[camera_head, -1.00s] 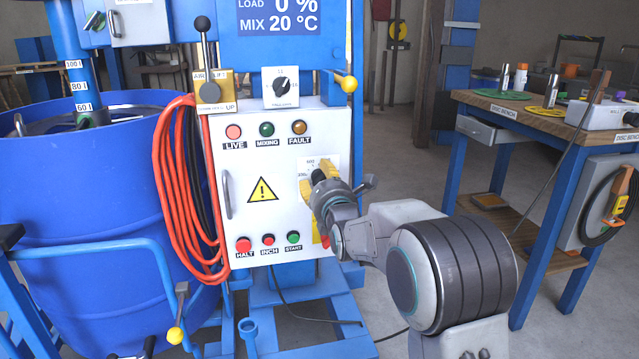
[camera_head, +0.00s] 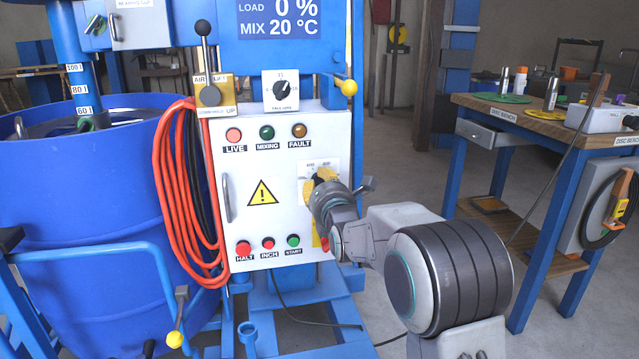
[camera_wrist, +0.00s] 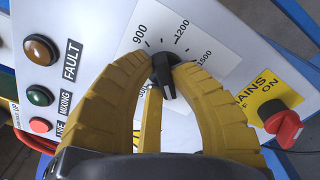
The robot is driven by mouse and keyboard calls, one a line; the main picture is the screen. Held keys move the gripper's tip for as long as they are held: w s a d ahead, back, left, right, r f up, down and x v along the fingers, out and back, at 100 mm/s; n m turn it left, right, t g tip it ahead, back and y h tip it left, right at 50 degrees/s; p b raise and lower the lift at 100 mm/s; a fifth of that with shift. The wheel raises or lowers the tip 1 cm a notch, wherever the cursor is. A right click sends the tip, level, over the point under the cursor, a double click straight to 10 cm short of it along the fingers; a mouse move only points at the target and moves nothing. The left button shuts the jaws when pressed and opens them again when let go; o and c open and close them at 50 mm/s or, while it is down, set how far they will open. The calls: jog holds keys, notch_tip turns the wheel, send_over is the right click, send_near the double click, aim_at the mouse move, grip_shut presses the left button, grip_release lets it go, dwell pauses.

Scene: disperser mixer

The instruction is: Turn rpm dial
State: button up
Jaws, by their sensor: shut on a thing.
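The black rpm dial (camera_wrist: 163,76) sits on a white scale plate marked 900, 1200 and 1500 in the wrist view. The yellow fingers of my gripper (camera_wrist: 160,58) close around the dial from both sides, and its pointer shows between them. In the head view my gripper (camera_head: 316,184) is at the scale plate (camera_head: 331,166) on the right part of the white control panel (camera_head: 226,160). There the dial is mostly hidden by my gripper and wrist.
A red mains switch (camera_wrist: 284,127) on a yellow plate is close to the dial. LIVE, MIXING and FAULT lamps (camera_head: 299,130) are above, with HALT, INCH and START buttons (camera_head: 293,240) below. Orange hoses (camera_head: 172,190) hang left. A workbench (camera_head: 540,118) stands right.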

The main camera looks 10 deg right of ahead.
jog(key=shift+m, duration=0.3)
grip_shut()
jog(key=m, duration=0.4)
jog(key=shift+d+m, duration=0.1)
jog(key=shift+m, duration=0.3)
jog(key=m, duration=0.5)
jog(key=shift+d+r, duration=0.1)
jog(key=m, duration=0.5)
jog(key=shift+m, duration=0.4)
jog(key=m, duration=0.5)
jog(key=shift+d, duration=0.1)
jog(key=o, duration=0.9)
grip_release()
jog(key=shift+c, duration=0.2)
